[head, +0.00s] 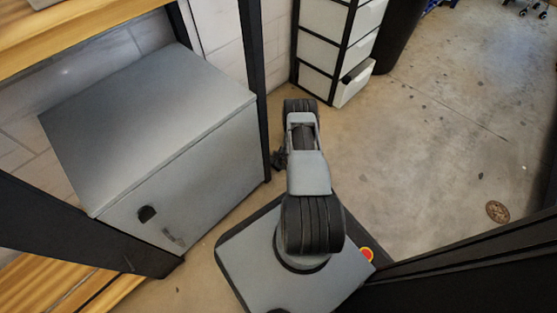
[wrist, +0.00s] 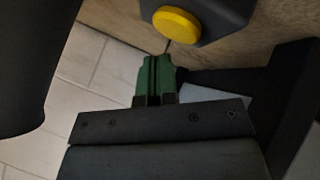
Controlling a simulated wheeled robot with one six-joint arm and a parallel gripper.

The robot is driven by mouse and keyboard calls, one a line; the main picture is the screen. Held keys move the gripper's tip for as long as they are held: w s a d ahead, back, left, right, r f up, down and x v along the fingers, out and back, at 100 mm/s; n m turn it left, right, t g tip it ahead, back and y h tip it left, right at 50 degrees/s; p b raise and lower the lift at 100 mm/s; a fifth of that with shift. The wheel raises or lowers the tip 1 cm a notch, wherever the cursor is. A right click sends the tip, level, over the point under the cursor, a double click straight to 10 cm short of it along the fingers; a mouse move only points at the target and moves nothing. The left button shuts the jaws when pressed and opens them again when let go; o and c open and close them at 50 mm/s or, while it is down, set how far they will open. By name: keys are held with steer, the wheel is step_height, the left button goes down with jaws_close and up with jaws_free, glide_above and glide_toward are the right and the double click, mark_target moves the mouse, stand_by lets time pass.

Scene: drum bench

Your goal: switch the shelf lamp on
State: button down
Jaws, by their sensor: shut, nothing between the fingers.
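A round yellow button (wrist: 177,24) sits on a dark box (wrist: 215,20) at the top of the wrist view. I cannot tell whether it belongs to the shelf lamp. My gripper (wrist: 157,60) shows green fingers pressed together in the wrist view, with nothing between them. Its tips are just below the dark box in the picture; I cannot tell whether they touch it. No lamp is recognisable in either view. In the head view my arm hides the gripper.
A grey cabinet (head: 175,130) stands at left in the head view, under a wooden board (head: 85,28) on dark posts. A white drawer unit (head: 325,40) and a black bin (head: 404,35) stand at the back. Open concrete floor lies to the right.

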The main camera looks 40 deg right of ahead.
steer(key=shift+f, duration=0.4)
steer(key=shift+f, duration=0.45)
stand_by(0.6)
steer(key=shift+r+p, duration=0.7)
steer(key=shift+r, duration=0.25)
steer(key=shift+r, duration=0.1)
step_height(320, 180, up, 6)
steer(key=p, duration=0.4)
steer(key=shift+p, duration=0.3)
